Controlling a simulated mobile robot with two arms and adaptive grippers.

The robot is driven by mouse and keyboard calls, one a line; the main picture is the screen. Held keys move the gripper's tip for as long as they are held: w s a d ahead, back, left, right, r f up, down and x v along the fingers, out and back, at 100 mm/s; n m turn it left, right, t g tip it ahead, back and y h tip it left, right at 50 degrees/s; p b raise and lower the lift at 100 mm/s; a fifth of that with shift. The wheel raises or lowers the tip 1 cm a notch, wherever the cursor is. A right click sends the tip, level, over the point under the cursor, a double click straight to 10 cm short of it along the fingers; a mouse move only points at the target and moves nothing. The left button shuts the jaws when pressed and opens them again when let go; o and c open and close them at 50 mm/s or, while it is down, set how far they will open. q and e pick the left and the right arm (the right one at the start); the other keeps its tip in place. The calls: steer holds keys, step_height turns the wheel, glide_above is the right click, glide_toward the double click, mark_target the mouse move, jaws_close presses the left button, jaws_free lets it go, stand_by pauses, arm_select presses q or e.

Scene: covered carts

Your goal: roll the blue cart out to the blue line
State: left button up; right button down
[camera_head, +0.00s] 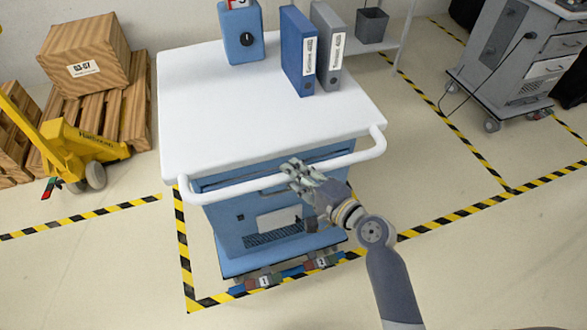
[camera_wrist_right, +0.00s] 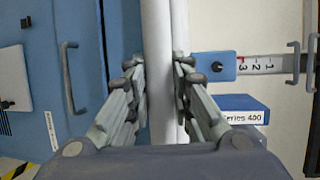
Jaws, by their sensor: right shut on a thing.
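The blue cart (camera_head: 260,215) has a white top and a white handle bar (camera_head: 232,202) along its near side. It stands by yellow-and-black floor tape. My right gripper (camera_head: 298,175) is shut on the handle bar, right of its middle. In the right wrist view the white bar (camera_wrist_right: 158,40) runs between the two fingers of the gripper (camera_wrist_right: 160,80). Low on the cart's front are two small tags marked 1 (camera_head: 264,281) and 2 (camera_head: 321,262), beside blue parts. I cannot make out a blue line on the floor. My left gripper is not in view.
A blue binder (camera_head: 298,55), a grey binder (camera_head: 328,45) and a blue box (camera_head: 241,32) stand on the cart top. A yellow pallet jack (camera_head: 75,150) and a crate (camera_head: 85,58) are at left. A grey cart (camera_head: 510,60) is at right. Near floor looks clear.

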steer(key=shift+s+d, duration=0.1)
steer(key=shift+s, duration=0.35)
steer(key=c, duration=1.6)
jaws_free()
steer(key=shift+c, duration=0.2)
steer(key=shift+o, duration=1.1)
steer(key=shift+w, duration=0.2)
steer(key=v, duration=1.2)
steer(key=shift+f, duration=0.1)
